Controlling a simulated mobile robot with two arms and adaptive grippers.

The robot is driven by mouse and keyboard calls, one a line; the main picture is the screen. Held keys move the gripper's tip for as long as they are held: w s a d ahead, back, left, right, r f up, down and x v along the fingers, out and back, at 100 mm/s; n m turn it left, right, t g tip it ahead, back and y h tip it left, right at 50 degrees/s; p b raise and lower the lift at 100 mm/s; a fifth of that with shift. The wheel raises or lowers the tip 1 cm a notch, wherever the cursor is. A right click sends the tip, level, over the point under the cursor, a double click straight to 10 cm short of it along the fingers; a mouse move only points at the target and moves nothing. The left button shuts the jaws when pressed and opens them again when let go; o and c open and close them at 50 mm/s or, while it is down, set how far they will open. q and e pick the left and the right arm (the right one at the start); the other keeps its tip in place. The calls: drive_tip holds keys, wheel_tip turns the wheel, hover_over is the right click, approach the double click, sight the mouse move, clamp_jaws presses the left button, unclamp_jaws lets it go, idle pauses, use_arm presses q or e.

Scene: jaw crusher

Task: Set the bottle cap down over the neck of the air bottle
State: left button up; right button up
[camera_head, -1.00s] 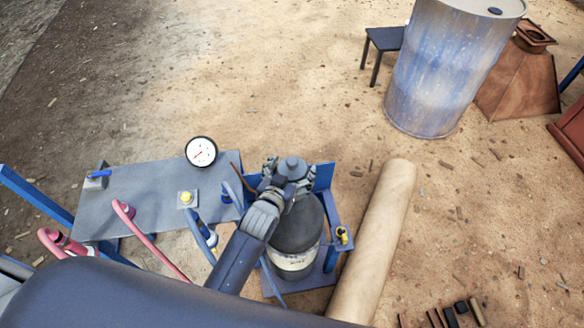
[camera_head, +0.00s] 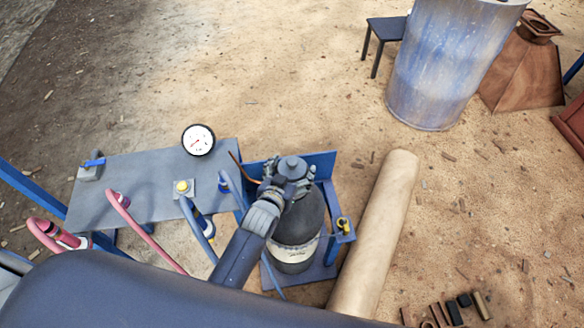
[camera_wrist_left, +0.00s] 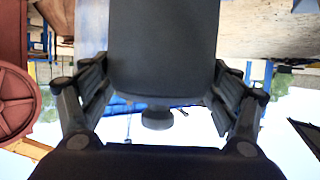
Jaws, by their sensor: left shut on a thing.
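My left gripper (camera_head: 290,180) is shut on the bottle cap (camera_head: 292,164), a grey piece with a round knob on top. It holds the cap over the upper part of the air bottle (camera_head: 303,216), a dark, upright cylinder with a pale label band. The bottle's neck is hidden under the gripper and cap, so I cannot tell whether the cap touches it. In the left wrist view, a wide dark body, seemingly the cap (camera_wrist_left: 163,50), lies between the fingers of my left gripper (camera_wrist_left: 163,90), with a small knob below it. My right gripper is not in view.
The bottle stands in a blue frame (camera_head: 326,163) beside a grey panel table (camera_head: 140,180) with a gauge (camera_head: 198,140), valves and hoses. A tan roll (camera_head: 380,235) lies close on the right. A blue drum (camera_head: 440,70) and small stool (camera_head: 385,28) stand farther back on open sand.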

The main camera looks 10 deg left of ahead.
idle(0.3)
use_arm(q)
drive_tip(key=o, duration=1.3)
drive_tip(key=shift+f, duration=0.15)
drive_tip(key=shift+s, duration=0.1)
drive_tip(key=v, duration=1.2)
